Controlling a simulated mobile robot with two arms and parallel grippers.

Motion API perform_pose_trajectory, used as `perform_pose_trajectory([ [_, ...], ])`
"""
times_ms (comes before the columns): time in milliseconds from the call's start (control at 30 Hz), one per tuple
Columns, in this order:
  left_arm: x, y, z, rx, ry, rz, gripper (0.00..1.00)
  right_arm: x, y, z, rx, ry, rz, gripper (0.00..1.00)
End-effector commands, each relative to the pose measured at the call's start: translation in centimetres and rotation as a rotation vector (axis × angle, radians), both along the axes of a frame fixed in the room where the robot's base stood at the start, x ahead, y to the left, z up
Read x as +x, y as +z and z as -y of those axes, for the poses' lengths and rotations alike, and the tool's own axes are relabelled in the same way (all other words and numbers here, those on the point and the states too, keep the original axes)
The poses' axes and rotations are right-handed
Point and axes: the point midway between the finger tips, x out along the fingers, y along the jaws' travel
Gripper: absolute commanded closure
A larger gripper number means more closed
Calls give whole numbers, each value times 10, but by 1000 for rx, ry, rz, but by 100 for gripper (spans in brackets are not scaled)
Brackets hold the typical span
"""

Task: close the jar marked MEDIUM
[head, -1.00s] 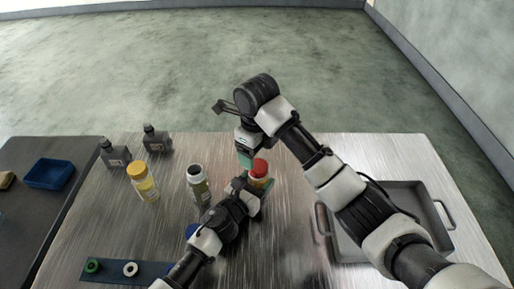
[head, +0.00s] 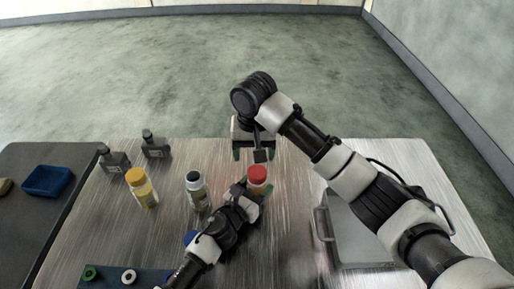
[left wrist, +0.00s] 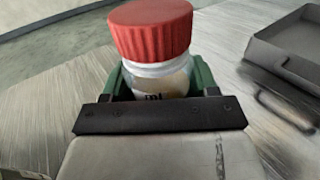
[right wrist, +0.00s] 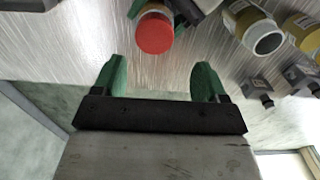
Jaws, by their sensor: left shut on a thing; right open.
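A jar with a red ribbed cap (head: 257,174) stands on the metal table. My left gripper (head: 251,193) is shut around its body. In the left wrist view the red cap (left wrist: 152,28) sits on the white neck; the label is mostly hidden, so I cannot read its marking. My right gripper (head: 253,156) is open and empty, above and behind the cap. In the right wrist view its fingers (right wrist: 158,80) are apart and clear of the red cap (right wrist: 155,33). An open-looking grey-necked jar (head: 197,193) and a yellow-capped jar (head: 142,190) stand to the left.
Two dark bottles (head: 114,160) stand at the back left. A blue strip (head: 145,279) with a green ring and a white ring lies at front left. A grey metal tray (head: 355,235) is at right, partly behind my right arm. A blue bin (head: 47,181) sits on the left table.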

Motion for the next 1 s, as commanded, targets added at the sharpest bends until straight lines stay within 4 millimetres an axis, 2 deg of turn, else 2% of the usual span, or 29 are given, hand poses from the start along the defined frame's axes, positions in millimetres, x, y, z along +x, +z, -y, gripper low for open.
perform_pose_trajectory([
  [100, 0, 0, 0, 0, 0, 0, 100, 0, 2, 1, -7, 284, 3, 27],
  [700, 0, 0, 0, 0, 0, 0, 100, -3, 10, 5, -33, 1726, -1, 27],
  [900, 0, 0, 0, 0, 0, 0, 100, -4, 11, 7, -33, 2108, -2, 27],
  [1000, 0, 0, 0, 0, 0, 0, 100, -4, 12, 7, -32, 2230, -2, 27],
])
